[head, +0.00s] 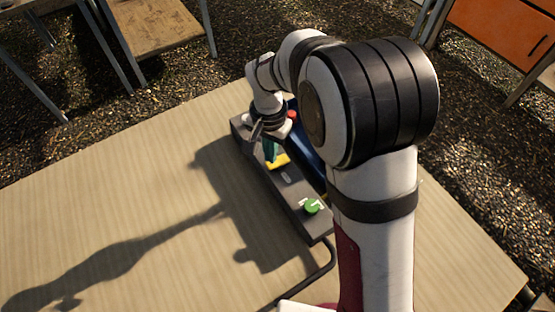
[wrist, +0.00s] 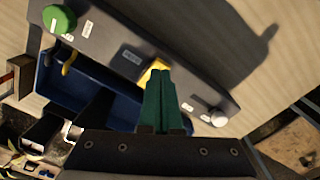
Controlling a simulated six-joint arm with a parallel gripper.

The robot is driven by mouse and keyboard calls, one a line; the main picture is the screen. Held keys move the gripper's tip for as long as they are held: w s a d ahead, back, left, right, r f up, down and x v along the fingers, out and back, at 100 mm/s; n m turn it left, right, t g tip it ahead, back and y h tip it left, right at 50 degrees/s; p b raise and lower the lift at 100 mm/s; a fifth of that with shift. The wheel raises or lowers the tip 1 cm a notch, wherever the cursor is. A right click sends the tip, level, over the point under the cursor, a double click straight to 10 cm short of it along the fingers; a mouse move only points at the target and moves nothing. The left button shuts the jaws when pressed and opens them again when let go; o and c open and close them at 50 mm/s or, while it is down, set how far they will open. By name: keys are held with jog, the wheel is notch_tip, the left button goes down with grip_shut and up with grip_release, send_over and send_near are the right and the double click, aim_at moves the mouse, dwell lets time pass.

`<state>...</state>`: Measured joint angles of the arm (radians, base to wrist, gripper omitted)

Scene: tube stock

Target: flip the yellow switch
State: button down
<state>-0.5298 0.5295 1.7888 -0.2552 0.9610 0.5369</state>
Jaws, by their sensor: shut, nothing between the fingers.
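The yellow switch (head: 279,161) sits on a dark grey control panel (head: 297,192) on the table. In the wrist view the yellow switch (wrist: 152,72) shows just beyond the fingertips, partly hidden by them. My gripper (head: 270,151) has green fingers and is shut and empty. In the wrist view my gripper (wrist: 158,75) has its tips at the switch. I cannot tell whether they touch it. Which way the switch is set cannot be made out.
A green knob (head: 312,206) is at the panel's near end, and a grey knob (wrist: 218,117) is at the other end. A red part (head: 292,115) shows beside my wrist. A blue tray (wrist: 90,88) lies along the panel. The table (head: 110,190) is clear at left.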

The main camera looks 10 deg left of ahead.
jog(key=shift+f, duration=1.05)
dwell(0.4)
notch_tip(320, 180, up, 7)
jog(key=shift+f, duration=0.1)
dwell(0.5)
jog(key=shift+s+d+r, duration=0.1)
jog(key=shift+d+r, duration=0.2)
jog(key=shift+r, duration=0.05)
jog(key=s+d+r+m+y, duration=0.1)
jog(key=s+d+r, duration=0.2)
jog(key=s+d, duration=0.25)
jog(key=s+d+r+m, duration=0.1)
jog(key=s+d+r, duration=0.35)
jog(key=d, duration=0.25)
jog(key=s+d+f, duration=0.2)
jog(key=s+d, duration=0.2)
jog(key=s, duration=0.7)
jog(key=shift+s+m+y, duration=0.3)
jog(key=shift+s+y, duration=0.1)
